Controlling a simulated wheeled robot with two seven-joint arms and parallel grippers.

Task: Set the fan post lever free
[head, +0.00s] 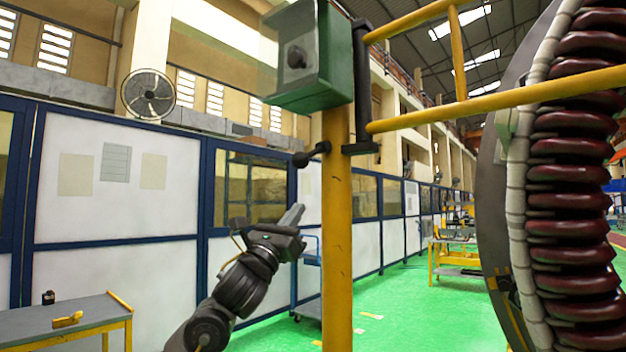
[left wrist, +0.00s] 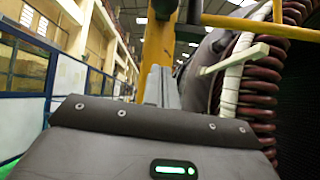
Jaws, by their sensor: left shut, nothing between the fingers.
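The yellow post (head: 337,240) stands upright in the middle of the head view and carries a green box (head: 308,58) at its top. A short dark lever with a black ball knob (head: 301,159) sticks out to the left of the post, below the box. My left gripper (head: 296,214) is shut and empty, below the knob in the picture and apart from it. In the left wrist view its closed fingers (left wrist: 160,86) point towards the post (left wrist: 158,45). I cannot make out the lever clearly there. My right gripper is not in view.
Yellow rails (head: 490,102) run from the post to the right, near the large stator with dark red coils (head: 575,205). A grey table (head: 60,322) stands at the lower left. Blue-framed panels (head: 120,180) line the back. Green floor (head: 430,315) shows right of the post.

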